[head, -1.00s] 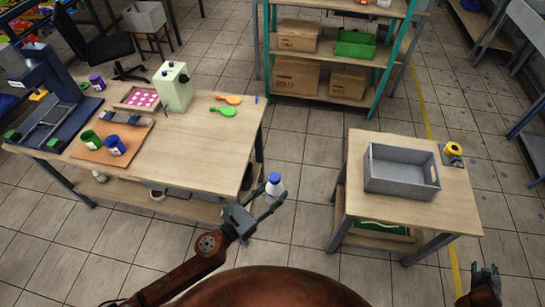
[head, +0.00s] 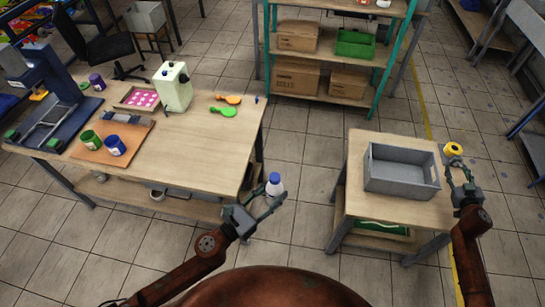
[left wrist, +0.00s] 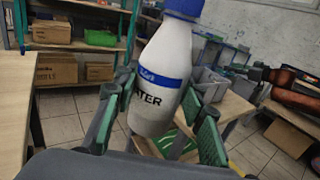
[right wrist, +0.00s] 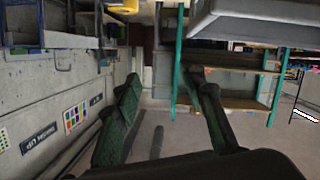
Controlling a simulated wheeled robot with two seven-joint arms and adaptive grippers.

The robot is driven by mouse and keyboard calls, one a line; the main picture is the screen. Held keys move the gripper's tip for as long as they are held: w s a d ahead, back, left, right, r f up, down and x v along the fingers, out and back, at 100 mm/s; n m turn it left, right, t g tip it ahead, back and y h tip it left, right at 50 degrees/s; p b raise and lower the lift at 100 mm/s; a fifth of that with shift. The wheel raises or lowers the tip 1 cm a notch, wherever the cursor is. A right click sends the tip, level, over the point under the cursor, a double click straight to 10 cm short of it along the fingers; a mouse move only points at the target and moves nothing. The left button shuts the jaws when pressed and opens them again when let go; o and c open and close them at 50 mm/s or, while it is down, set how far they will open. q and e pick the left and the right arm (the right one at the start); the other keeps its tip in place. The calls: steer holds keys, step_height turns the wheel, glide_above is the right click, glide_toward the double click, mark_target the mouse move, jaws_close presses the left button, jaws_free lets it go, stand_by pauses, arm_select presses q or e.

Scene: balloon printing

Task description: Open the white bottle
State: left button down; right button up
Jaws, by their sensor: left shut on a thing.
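The white bottle (head: 274,184) has a blue cap and is held upright in the air between the two tables in the head view. My left gripper (head: 265,205) is shut on its body. In the left wrist view the white bottle (left wrist: 163,80) stands between the green finger pads, its blue cap (left wrist: 184,8) on top, cut by the picture's edge. My right gripper (head: 460,172) is beside the right table, near its yellow-and-black object. In the right wrist view the right gripper (right wrist: 165,95) is open, with nothing between its fingers.
A grey crate (head: 400,187) stands on the small right table (head: 370,150). The left table (head: 190,165) carries green and blue jars, a press and a pale machine. Open floor lies between the tables.

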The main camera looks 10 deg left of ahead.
steer(key=w+a+r+n+t+y, duration=0.15)
steer(key=w+a+r+y, duration=0.45)
steer(key=a, duration=0.8)
steer(key=w+a+r+n+y, duration=0.3)
steer(key=w+a+r, duration=0.3)
steer(key=a, duration=0.8)
steer(key=s+a+r+n+g+y, duration=0.15)
steer(key=a+r, duration=0.25)
steer(key=a, duration=0.4)
steer(key=s+a+r+n+g+y, duration=0.1)
steer(key=a+r+n+g+y, duration=0.2)
steer(key=a, duration=0.6)
steer(key=s+a+r+n+g+y, duration=0.1)
steer(key=a+r+n+y, duration=0.15)
steer(key=a+r, duration=0.4)
steer(key=s+a+r+n+g, duration=0.2)
steer(key=s+a+n+g, duration=0.3)
steer(key=s+a, duration=0.6)
steer(key=s+a+r+n+g, duration=0.3)
steer(key=s+a+g, duration=0.35)
steer(key=a, duration=0.85)
steer(key=h, duration=1.4)
glide_above(272, 176)
steer(key=shift+t, duration=0.35)
steer(key=f, duration=0.4)
steer(key=shift+s+d, duration=0.1)
steer(key=shift+s, duration=0.1)
steer(key=shift+f, duration=0.35)
steer(key=shift+w+f, duration=0.1)
steer(key=shift+f, duration=3.45)
